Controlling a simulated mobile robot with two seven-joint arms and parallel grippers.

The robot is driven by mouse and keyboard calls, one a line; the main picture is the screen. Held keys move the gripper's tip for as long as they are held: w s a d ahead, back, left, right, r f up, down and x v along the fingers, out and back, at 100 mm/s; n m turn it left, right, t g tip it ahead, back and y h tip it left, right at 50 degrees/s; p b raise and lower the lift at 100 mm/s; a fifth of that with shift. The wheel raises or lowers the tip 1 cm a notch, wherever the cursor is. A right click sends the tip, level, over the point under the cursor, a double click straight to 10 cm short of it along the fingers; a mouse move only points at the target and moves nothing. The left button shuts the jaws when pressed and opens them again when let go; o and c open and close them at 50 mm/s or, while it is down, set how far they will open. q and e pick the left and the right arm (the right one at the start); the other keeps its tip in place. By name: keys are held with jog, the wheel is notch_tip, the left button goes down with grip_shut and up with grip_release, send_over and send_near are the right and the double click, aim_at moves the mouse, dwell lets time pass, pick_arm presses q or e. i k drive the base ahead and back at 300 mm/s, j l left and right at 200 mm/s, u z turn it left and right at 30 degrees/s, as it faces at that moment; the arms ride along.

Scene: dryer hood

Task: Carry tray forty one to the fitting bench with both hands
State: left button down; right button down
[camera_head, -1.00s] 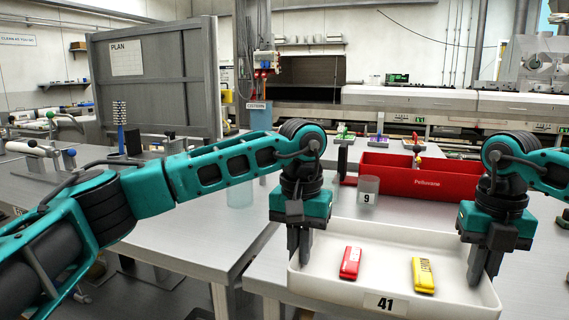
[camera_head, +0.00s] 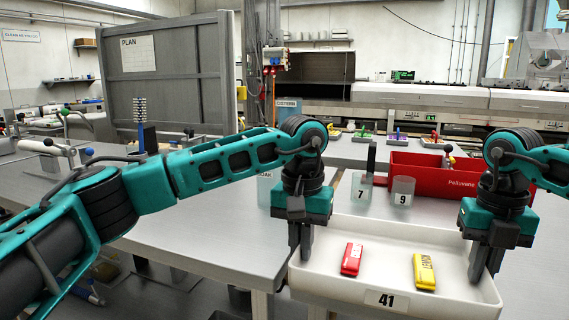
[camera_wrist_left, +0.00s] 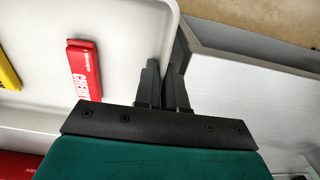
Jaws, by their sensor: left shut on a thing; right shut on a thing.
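The white tray (camera_head: 345,284) marked 41 is in front of me at the lower right of the head view. A red block (camera_head: 351,258) and a yellow block (camera_head: 424,271) lie in it. My left gripper (camera_head: 301,243) is shut on the tray's left wall. My right gripper (camera_head: 484,262) is shut on its right wall. In the left wrist view the left fingers (camera_wrist_left: 167,85) straddle the tray's wall (camera_wrist_left: 165,40), with the red block (camera_wrist_left: 86,70) inside. The tray looks level. I cannot tell which surface is the fitting bench.
A grey table (camera_head: 190,225) stands to the left. Clear cups numbered 7 (camera_head: 361,190) and 9 (camera_head: 402,190) and a red bin (camera_head: 440,178) stand on the bench behind the tray. A grey panel (camera_head: 180,85) with a plan sheet stands at the back left.

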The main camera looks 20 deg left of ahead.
aim_at(184, 205)
jog(key=j, duration=1.5)
jog(key=i+j, duration=0.15)
jog(key=j, duration=0.2)
jog(key=i+j, duration=0.15)
jog(key=j, duration=0.15)
jog(key=i+j, duration=0.1)
jog(key=j, duration=0.25)
jog(key=i+j, duration=0.15)
jog(key=j, duration=0.2)
